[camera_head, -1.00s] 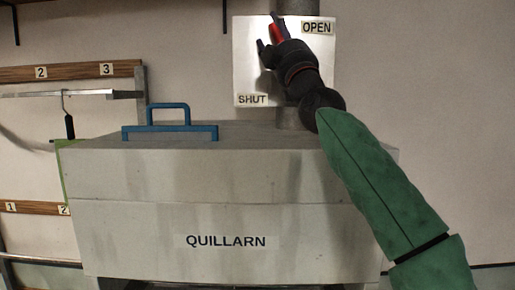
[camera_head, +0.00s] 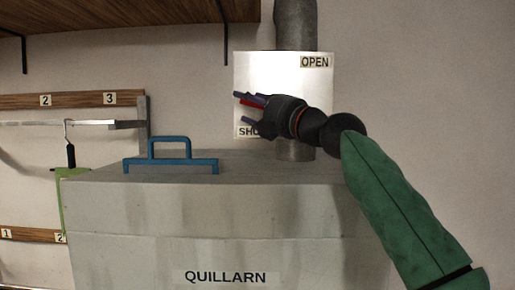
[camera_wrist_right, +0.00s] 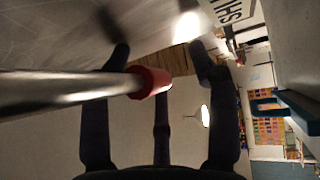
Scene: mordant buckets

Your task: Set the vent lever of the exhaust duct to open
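The OPEN label (camera_head: 314,62) is at the plate's upper right. My right gripper (camera_head: 247,108) is in front of the plate, its fingers around the red grip. In the right wrist view, the lever's metal rod comes from the left and its red end (camera_wrist_right: 151,82) lies between my spread fingers (camera_wrist_right: 160,62), with a gap on the right side. The lever's pivot is hidden. My left gripper is not in view.
The duct pipe (camera_head: 296,25) runs above and below the plate. The grey QUILLARN box (camera_head: 130,215) with a blue handle (camera_head: 170,165) stands below. A wooden shelf (camera_head: 130,12) is at upper left, a numbered rail (camera_head: 75,101) at left. The wall right of the plate is clear.

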